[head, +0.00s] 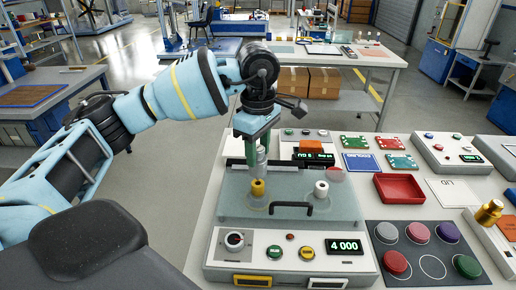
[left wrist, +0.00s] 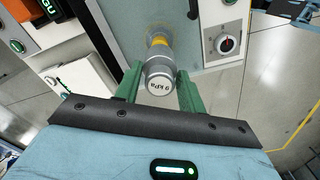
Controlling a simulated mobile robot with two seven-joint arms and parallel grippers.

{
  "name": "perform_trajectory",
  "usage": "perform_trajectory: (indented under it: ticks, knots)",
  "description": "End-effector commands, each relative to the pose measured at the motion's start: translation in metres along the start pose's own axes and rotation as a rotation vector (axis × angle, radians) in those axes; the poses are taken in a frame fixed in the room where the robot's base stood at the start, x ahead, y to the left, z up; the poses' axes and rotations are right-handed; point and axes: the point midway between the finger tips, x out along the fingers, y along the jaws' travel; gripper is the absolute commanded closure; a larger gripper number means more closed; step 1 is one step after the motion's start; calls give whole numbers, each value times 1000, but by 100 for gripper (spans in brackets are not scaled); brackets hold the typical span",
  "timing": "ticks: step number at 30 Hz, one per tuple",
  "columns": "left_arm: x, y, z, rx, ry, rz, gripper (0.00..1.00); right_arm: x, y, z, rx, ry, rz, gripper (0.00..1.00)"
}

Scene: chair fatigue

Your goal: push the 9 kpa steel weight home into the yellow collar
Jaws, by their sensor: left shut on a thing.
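The steel weight (head: 261,158) is a silver cylinder held upright above the test machine. In the left wrist view the weight (left wrist: 160,80) shows its end marked "9 kPa". The yellow collar (head: 258,188) stands on the left of the machine's clear cover, directly below the weight. In the left wrist view the yellow collar (left wrist: 158,41) shows beyond the weight, in line with it. Whether the weight's lower end is inside the collar is hard to tell. My left gripper (head: 252,150) points down with green fingers shut on the weight. My right gripper is not in view.
The machine's clear cover (head: 290,205) has a black handle and a white collar (head: 321,188) at right. Its front panel has a knob (head: 235,241) and a display reading 4 000 (head: 345,246). A red tray (head: 399,188) and a dark disc mat (head: 424,252) lie to the right.

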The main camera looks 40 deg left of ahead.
Motion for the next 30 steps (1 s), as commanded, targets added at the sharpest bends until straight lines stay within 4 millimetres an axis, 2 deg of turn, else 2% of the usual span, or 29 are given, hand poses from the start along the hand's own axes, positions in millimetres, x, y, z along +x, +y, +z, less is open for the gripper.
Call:
perform_trajectory:
  ticks: [17,30]
  knots:
    - [-1,0,0,0,-1,3,80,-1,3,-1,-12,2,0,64]
    - [8,1,0,-1,-1,3,80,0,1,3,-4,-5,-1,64]
